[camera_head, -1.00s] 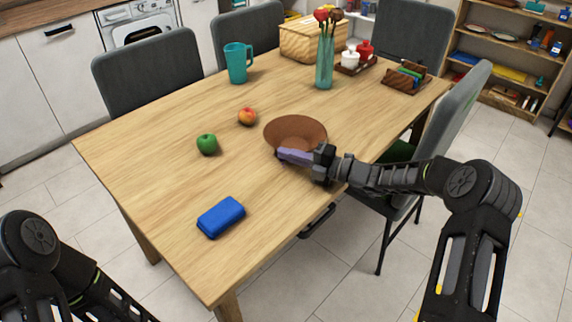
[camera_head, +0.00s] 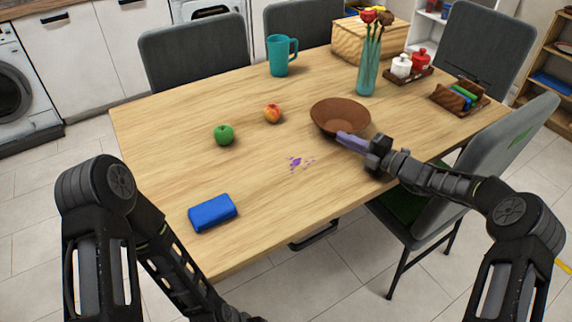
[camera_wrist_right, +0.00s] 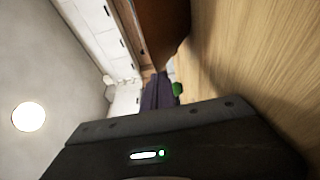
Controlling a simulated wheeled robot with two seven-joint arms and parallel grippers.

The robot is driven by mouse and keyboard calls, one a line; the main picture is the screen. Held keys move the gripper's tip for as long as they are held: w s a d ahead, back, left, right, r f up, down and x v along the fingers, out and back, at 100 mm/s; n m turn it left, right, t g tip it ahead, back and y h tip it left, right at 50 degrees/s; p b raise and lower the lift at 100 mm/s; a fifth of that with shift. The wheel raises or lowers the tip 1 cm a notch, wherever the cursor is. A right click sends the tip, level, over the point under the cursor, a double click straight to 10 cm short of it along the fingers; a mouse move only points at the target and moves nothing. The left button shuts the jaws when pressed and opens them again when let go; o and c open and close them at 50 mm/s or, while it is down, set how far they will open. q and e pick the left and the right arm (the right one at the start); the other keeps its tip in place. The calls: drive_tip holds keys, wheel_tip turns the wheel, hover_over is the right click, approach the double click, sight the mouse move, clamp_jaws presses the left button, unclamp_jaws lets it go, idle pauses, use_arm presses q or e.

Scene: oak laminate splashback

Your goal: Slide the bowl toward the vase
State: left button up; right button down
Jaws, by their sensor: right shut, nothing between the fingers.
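The brown bowl (camera_head: 340,113) stands upright on the wooden table, nearer the front than the vase. The teal glass vase (camera_head: 368,75) with red flowers stands behind it and slightly right, with bare table between them. My right gripper (camera_head: 352,142) is shut and empty, its purple fingers at the front side of the bowl; I cannot tell if they touch it. In the right wrist view the bowl (camera_wrist_right: 165,25) is cut off at the top, close to the shut fingers (camera_wrist_right: 157,92). My left arm shows in the head view, but its gripper is out of frame.
A green apple (camera_head: 224,135), a red-yellow apple (camera_head: 272,113) and a blue block (camera_head: 212,212) lie left of the bowl. A purple mark (camera_head: 298,162) is on the table. A teal mug (camera_head: 281,56), wooden box (camera_head: 362,40) and condiment tray (camera_head: 411,76) stand behind.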

drive_tip(key=shift+a+r, duration=0.1)
drive_tip(key=shift+a, duration=0.1)
drive_tip(key=shift+d, duration=0.2)
drive_tip(key=v, duration=0.7)
drive_tip(key=shift+s+d, duration=0.1)
drive_tip(key=shift+s, duration=0.2)
